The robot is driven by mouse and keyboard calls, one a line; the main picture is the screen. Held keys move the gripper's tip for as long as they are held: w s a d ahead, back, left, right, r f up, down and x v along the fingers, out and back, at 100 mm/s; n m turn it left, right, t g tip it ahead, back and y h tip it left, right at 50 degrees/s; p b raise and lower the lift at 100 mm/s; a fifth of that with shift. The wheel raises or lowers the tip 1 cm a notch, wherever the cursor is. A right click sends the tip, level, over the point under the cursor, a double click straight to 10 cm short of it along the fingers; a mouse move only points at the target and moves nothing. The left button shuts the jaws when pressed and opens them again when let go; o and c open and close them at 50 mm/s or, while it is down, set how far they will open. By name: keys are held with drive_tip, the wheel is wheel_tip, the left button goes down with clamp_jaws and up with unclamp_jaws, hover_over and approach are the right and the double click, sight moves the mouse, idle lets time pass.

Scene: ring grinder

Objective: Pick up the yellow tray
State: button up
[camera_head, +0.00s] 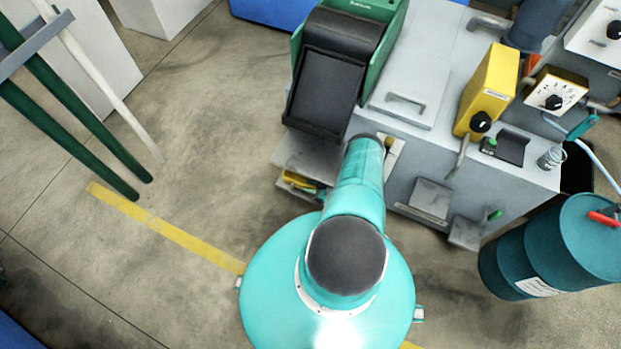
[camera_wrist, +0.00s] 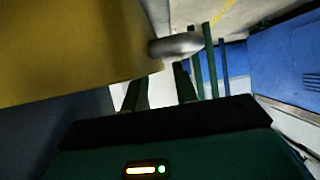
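A small yellow part (camera_head: 297,181), which looks like the yellow tray, shows low at the left front of the grey machine, partly hidden by my arm. In the wrist view a large yellow surface (camera_wrist: 70,40) fills the upper left, very close, with a rounded metal piece (camera_wrist: 177,45) at its right end. I cannot tell for sure that it is the tray. My gripper (camera_wrist: 160,88) shows its two dark fingers apart, with nothing seen between them. It lies below and beside the yellow surface; no contact is clear. In the head view my arm hides the gripper.
The grey machine (camera_head: 415,125) carries a black and green hopper (camera_head: 330,85) and a yellow control box (camera_head: 488,88). A teal barrel (camera_head: 535,255) stands right. Green posts (camera_head: 75,115) stand left. Floor between posts and machine is clear, with a yellow line (camera_head: 165,228).

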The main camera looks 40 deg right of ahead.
drive_tip(key=shift+w+f, duration=0.15)
drive_tip(key=shift+w, duration=0.15)
clamp_jaws()
idle(1.2)
